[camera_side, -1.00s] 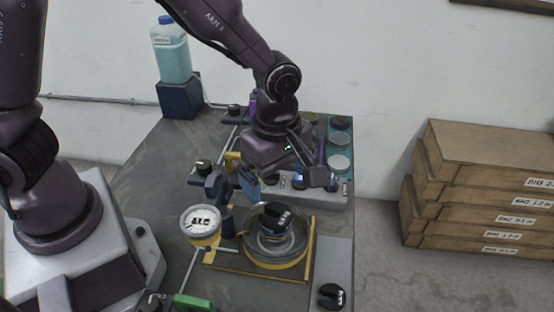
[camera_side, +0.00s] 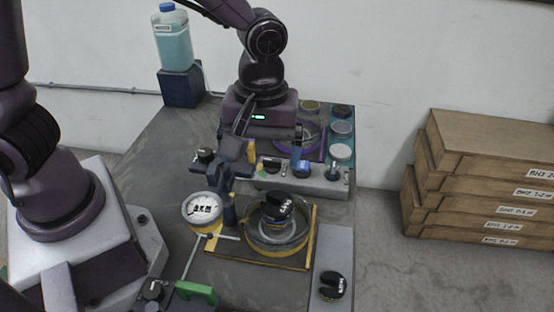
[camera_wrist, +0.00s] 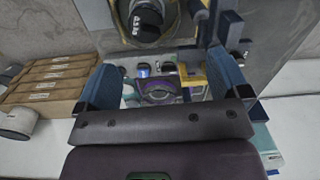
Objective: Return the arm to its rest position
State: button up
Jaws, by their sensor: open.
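My gripper (camera_side: 270,148) hangs below my dark arm over the back half of the bench, near the grey control strip (camera_side: 320,182). In the wrist view my gripper (camera_wrist: 163,68) shows two blue-padded fingers spread wide apart, with nothing held between them. In the side view one fingertip is partly lost among the dark fittings behind the gauge.
A green handle (camera_side: 197,291) is at the front. A blue-capped bottle (camera_side: 173,45) stands behind left. Stacked boxes (camera_side: 485,180) stand right.

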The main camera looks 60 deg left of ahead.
jog(key=s+a+r+m+t, duration=0.6)
jog(key=s+a+r+m, duration=0.3)
jog(key=r, duration=0.5)
jog(key=a+m, duration=0.1)
jog(key=a, duration=0.1)
jog(key=shift+s+a, duration=0.25)
jog(key=shift+a, duration=0.1)
